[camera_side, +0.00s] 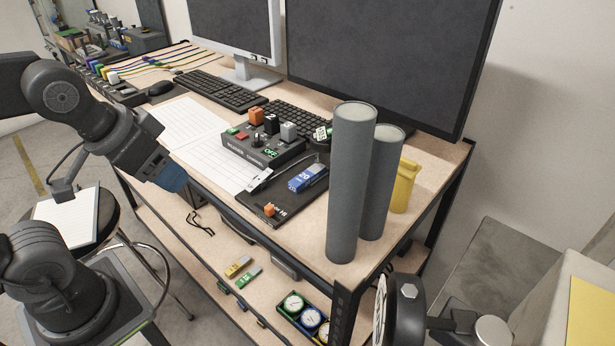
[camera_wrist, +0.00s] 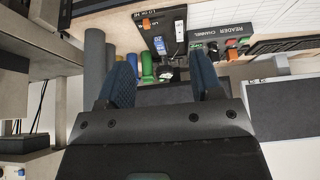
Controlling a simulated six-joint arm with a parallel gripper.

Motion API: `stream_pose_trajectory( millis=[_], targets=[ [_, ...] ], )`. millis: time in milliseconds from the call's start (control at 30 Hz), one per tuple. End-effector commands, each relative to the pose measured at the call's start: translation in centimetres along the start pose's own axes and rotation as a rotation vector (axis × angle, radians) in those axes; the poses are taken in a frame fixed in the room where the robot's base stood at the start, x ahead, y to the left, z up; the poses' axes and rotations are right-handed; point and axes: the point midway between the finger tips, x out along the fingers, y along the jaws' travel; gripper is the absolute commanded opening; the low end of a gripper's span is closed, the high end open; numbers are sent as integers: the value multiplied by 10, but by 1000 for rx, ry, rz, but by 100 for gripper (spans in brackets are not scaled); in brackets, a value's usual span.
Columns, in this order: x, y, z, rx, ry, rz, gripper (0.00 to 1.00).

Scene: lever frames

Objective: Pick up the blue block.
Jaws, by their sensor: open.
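The blue block (camera_side: 307,178), with white markings, sits on a black panel (camera_side: 258,206) near the front of the desk. It also shows small in the wrist view, as a blue shape (camera_wrist: 158,45) on the dark panel beyond my fingers. My gripper (camera_side: 174,180) is off the desk's front left edge in the side view, well apart from the block. In the wrist view my gripper (camera_wrist: 163,74) has its two blue fingers spread with nothing between them.
Two tall grey cylinders (camera_side: 351,180) and a yellow container (camera_side: 404,186) stand right of the block. A dark control box (camera_side: 262,146) with coloured blocks and a switch sits behind it. An orange piece (camera_side: 269,209) lies on the panel's front. Monitors (camera_side: 385,55) line the back.

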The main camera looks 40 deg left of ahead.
Motion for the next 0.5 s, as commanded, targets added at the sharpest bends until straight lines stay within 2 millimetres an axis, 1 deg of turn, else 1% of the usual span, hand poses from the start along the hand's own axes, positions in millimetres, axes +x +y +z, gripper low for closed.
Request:
stream_pose_trajectory(
  millis=[67, 167, 267, 333, 400, 467, 500],
  targets=[
    [0, 0, -2, 0, -4, 0, 60],
    [-1, 1, -14, 0, -27, 2, 60],
    [0, 3, -39, -1, -76, 5, 60],
    [4, 5, -62, -1, -120, 7, 60],
    [11, 8, -86, -1, -167, 9, 60],
    [19, 11, -105, -1, -205, 10, 60],
    [26, 12, -118, -1, -231, 10, 60]
  ],
)
